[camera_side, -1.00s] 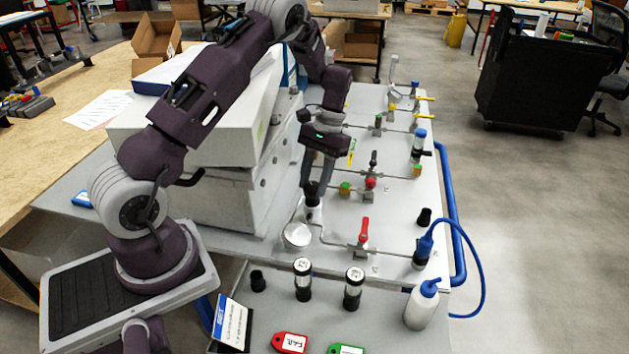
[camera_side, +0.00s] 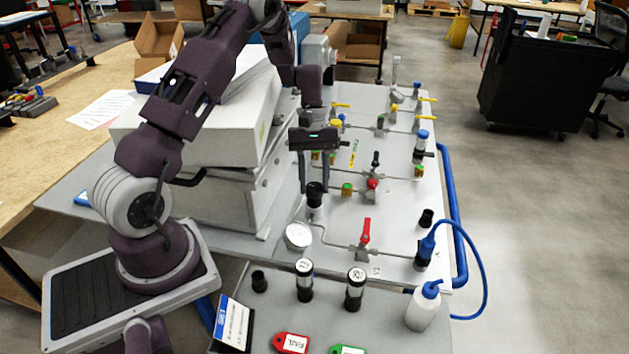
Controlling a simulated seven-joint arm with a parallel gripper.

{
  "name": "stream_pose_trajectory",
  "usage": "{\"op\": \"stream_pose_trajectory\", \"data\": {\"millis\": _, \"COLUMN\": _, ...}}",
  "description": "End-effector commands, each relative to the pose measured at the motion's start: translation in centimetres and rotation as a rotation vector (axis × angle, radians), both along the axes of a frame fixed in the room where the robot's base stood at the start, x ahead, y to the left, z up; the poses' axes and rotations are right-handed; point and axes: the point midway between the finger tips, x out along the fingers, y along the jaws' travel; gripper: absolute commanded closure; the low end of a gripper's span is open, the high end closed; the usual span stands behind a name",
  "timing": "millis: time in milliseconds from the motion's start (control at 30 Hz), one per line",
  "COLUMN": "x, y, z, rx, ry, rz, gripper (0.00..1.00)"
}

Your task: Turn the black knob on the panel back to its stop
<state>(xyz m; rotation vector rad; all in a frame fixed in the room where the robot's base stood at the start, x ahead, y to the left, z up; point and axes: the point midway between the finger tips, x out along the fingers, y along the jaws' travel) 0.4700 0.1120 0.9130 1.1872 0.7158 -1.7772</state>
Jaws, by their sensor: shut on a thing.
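The black knob (camera_side: 315,194) sits upright on top of a silver regulator body on the white panel (camera_side: 400,235), just above the round gauge (camera_side: 298,236). My gripper (camera_side: 315,187) points straight down over the knob. Its two dark fingers stand on the left and right of the knob, and it is shut on the knob. The knob's turn angle cannot be read from this view.
A red-handled valve (camera_side: 366,231) stands to the right of the gauge. A red knob (camera_side: 372,184) and green-capped fitting (camera_side: 347,189) are close on the right. White boxes (camera_side: 228,195) stand close on the left. Dark vials (camera_side: 304,280) and a bottle (camera_side: 423,306) are in front.

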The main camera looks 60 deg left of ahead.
Motion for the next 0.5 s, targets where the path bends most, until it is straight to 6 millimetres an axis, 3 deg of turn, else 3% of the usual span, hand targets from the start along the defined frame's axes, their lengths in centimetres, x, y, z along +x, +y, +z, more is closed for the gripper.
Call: {"op": "stream_pose_trajectory", "data": {"millis": 500, "x": 0.04, "y": 0.06, "z": -0.02, "rx": 0.002, "ry": -0.002, "rz": 0.038, "gripper": 1.00}}
